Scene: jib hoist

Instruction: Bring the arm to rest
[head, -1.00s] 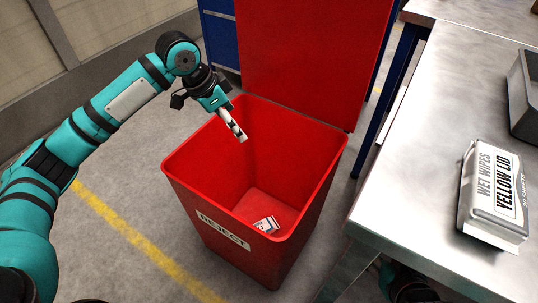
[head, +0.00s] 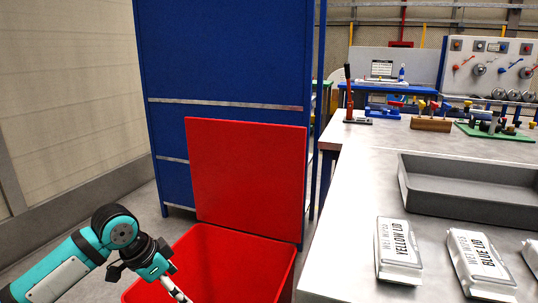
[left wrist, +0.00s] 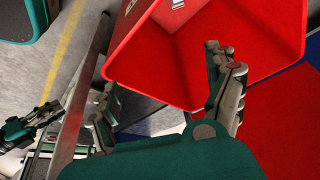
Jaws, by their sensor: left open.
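My left gripper (head: 176,288) is at the lower left of the head view, over the open red reject bin (head: 245,240). In the left wrist view its two fingers (left wrist: 165,95) stand wide apart with nothing between them, and the red bin (left wrist: 165,60) lies beyond them. A small white thing (left wrist: 177,3) shows inside the bin at the top edge; I cannot tell what it is. The bin's raised red lid (head: 247,175) stands behind the opening. A dark gripper-like part, probably my right gripper (left wrist: 35,122), shows at the left of the wrist view; its jaws are unclear.
A blue cabinet (head: 225,60) stands behind the bin. Floor left of the bin is clear.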

